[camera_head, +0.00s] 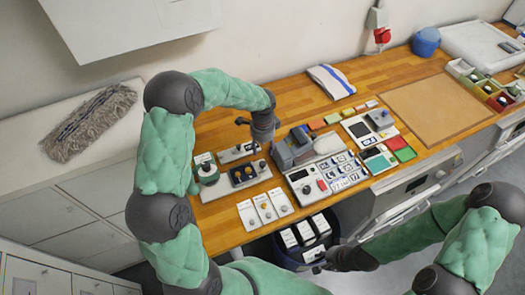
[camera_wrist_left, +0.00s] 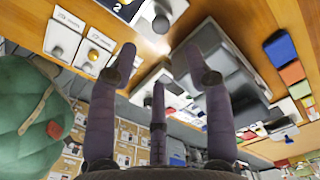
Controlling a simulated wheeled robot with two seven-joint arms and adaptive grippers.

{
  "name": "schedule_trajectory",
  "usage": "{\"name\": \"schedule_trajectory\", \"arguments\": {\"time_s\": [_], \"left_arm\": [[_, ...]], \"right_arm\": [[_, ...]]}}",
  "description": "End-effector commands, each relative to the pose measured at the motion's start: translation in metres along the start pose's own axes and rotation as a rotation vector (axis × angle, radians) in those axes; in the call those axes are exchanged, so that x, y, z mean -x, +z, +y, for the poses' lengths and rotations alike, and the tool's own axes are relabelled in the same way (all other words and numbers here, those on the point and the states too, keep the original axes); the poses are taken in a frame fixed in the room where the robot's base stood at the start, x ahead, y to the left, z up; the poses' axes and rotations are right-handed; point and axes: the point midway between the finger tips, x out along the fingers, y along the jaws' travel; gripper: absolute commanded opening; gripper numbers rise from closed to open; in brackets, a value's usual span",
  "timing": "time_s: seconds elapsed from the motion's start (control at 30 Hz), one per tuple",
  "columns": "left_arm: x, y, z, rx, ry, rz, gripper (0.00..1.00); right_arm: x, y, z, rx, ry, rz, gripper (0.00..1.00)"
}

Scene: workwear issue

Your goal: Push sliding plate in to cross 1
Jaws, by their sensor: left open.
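A small panel with a dark plate and round knobs (camera_head: 242,174) lies on the wooden bench. Behind it is a pale panel with a small knob (camera_head: 232,153). I cannot tell which is the sliding plate, and no cross mark is readable. My left gripper (camera_head: 252,138) hangs above the pale panel's right end. In the left wrist view its fingers (camera_wrist_left: 160,58) are spread with nothing between them. A dark panel marked 2 (camera_wrist_left: 125,8) shows at that view's top edge. My right gripper (camera_head: 322,262) is low by a dark bin; its jaws are unclear.
A grey box-like device (camera_head: 292,150) stands just right of my left gripper. Pale knobbed plates (camera_head: 264,207) lie at the bench's front edge. A dark bin (camera_head: 283,257) with white-topped items is below it. The brown board (camera_head: 437,108) is bare.

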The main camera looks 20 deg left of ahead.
Motion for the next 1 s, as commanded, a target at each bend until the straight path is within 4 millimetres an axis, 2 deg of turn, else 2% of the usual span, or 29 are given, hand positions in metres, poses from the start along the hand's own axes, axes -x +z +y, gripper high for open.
{"name": "schedule_trajectory", "arguments": {"time_s": [0.17,0.27,0.7,1.0], "left_arm": [[-0.007,0.0,0.001,0.0,0.002,0.0,0.51],[-0.018,0.0,0.001,0.0,0.003,-0.001,0.51],[-0.091,0.0,0.001,0.001,0.003,-0.001,0.51],[-0.108,0.0,0.0,0.001,0.0,0.001,0.51]], "right_arm": [[0.0,0.0,0.0,0.0,0.0,-0.001,0.33],[0.0,0.001,0.0,-0.001,0.0,-0.001,0.33],[0.0,0.0,0.0,0.0,0.0,-0.001,0.33],[-0.001,0.0,0.0,0.0,0.0,-0.001,0.33]]}}
